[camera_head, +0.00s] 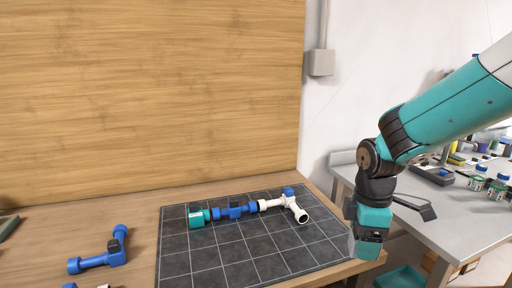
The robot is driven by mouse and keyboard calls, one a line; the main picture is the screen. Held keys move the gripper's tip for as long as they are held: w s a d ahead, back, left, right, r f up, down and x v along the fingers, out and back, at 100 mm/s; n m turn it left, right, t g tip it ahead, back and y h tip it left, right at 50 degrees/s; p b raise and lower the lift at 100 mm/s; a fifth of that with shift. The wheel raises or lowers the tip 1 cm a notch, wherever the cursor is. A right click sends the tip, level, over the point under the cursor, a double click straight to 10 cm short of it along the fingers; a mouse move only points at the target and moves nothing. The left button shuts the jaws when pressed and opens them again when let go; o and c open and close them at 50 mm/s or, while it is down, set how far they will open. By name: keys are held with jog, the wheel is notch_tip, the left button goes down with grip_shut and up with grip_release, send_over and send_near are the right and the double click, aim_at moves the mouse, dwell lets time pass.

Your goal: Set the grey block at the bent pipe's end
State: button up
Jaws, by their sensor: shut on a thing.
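On the dark gridded mat lies a row of joined fittings: a teal end piece (197,217), a blue valve (234,211) and a white bent pipe (276,203). The white pipe's open end (302,216) faces the front right. My gripper (366,246) hangs pointing down at the right, beyond the mat's right edge and apart from the pipe. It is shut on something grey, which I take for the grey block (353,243). The jaws and most of the held thing are hard to make out. No other grey block shows on the mat.
A blue angled fitting (98,260) lies on the wooden table at the left, with more parts cut off at the lower edge. The mat's front (220,268) is clear. A grey bench (455,215) with bottles stands at the right. A wooden board rises behind.

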jog(key=s+d+f+m, duration=0.1)
jog(key=d+f+m, duration=0.2)
jog(key=f+m, duration=0.4)
jog(key=s+d+f+m, duration=0.2)
jog(key=d+f+m, duration=0.2)
jog(key=f+m, duration=0.4)
notch_tip(320, 180, down, 6)
jog(key=shift+s+d+r+m, duration=0.15)
jog(key=shift+d+r+m, duration=0.05)
jog(key=shift+d+m, duration=0.1)
